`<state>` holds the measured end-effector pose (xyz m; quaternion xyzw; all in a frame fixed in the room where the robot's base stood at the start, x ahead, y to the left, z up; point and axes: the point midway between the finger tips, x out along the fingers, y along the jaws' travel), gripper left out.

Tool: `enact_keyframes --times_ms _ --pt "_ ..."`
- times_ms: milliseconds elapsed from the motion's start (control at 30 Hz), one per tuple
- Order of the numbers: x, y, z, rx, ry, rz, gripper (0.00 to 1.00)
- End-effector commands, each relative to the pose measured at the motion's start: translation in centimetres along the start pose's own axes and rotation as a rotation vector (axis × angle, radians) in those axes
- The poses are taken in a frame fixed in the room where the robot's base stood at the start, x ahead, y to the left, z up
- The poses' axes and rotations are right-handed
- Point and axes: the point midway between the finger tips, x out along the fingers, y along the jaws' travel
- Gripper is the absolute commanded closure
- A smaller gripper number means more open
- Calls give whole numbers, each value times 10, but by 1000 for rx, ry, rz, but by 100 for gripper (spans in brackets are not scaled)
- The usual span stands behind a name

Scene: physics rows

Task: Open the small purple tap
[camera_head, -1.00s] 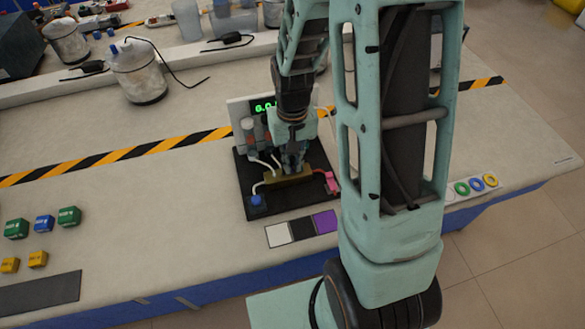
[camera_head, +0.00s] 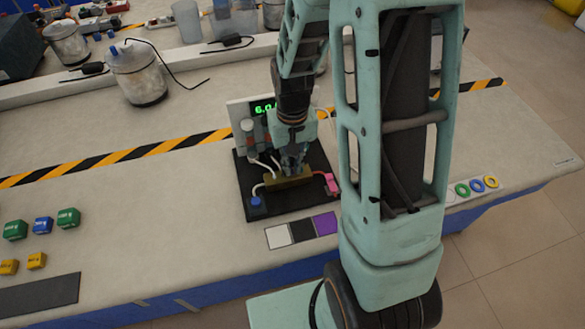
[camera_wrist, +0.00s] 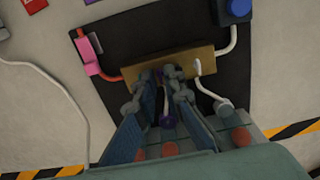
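A brass block (camera_wrist: 196,62) sits on a black base plate (camera_wrist: 150,35); the block also shows in the head view (camera_head: 290,182). My gripper (camera_wrist: 160,75) is down at the block, its two fingertips close together over its middle. A small purple part (camera_wrist: 168,121) with a pale tube shows between the fingers in the wrist view. The fingertips hide most of the tap, and I cannot tell whether they touch or grip it. In the head view my gripper (camera_head: 293,168) covers that spot.
A pink clip (camera_wrist: 89,52) with a red tube and a blue knob (camera_wrist: 238,10) flank the block. White tubes run to several cylinders behind it. A green display (camera_head: 264,109) stands at the back. White, black and purple squares (camera_head: 325,223) lie in front.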

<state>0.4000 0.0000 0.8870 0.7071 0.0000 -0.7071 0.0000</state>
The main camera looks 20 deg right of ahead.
Motion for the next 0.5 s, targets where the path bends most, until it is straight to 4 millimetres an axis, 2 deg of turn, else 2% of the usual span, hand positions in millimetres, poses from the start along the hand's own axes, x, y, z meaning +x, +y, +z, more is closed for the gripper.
enact_keyframes --times_ms 133,233,500 --pt "0 0 0 0 0 0 91" --pt "0 0 0 0 0 0 100" --pt "0 0 0 -42 0 0 100"
